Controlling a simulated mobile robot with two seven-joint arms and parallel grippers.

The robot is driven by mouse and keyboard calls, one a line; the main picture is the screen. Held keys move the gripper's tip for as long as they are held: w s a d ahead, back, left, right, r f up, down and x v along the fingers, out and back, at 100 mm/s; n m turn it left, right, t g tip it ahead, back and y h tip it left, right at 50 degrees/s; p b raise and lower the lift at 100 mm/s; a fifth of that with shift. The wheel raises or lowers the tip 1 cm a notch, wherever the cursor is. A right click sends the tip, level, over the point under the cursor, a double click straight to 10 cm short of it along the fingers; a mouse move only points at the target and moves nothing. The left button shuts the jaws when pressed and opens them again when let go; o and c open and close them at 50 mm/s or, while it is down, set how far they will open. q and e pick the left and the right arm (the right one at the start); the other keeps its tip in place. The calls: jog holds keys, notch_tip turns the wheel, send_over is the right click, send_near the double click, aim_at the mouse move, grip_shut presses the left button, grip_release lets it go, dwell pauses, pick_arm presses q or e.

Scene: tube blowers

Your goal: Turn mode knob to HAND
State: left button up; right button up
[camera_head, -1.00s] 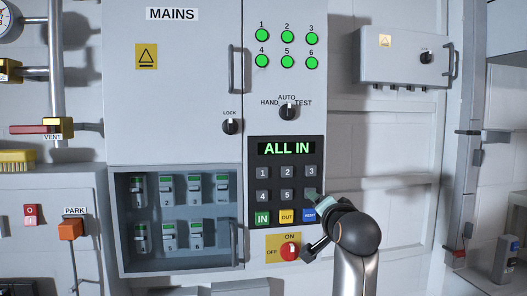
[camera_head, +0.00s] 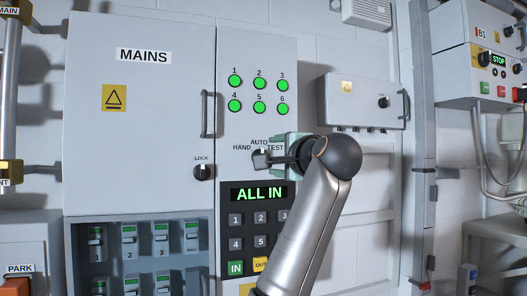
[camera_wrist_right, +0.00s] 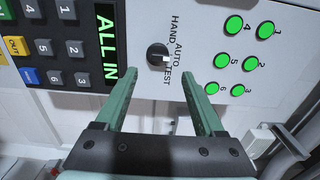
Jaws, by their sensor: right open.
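The mode knob (camera_head: 259,155) is a black rotary knob on the grey panel under the green lamps, with HAND, AUTO and TEST around it. In the right wrist view the knob (camera_wrist_right: 157,55) has its white mark toward AUTO. My right gripper (camera_head: 274,156) is at the knob from the right in the head view and partly hides it. In the right wrist view the right gripper (camera_wrist_right: 158,73) is open, its two green fingers apart with the knob between and just beyond their tips. I cannot tell whether they touch it. My left gripper is not in view.
A keypad (camera_head: 257,228) with an ALL IN display (camera_head: 259,194) sits just below the knob. The LOCK knob (camera_head: 202,172) and a vertical door handle (camera_head: 207,115) are to the left. Green lamps (camera_head: 259,95) are above. A small grey box (camera_head: 365,103) is at right.

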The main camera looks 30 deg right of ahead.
jog(key=p+x, duration=0.2)
jog(key=x, duration=0.5)
jog(key=shift+w, duration=0.2)
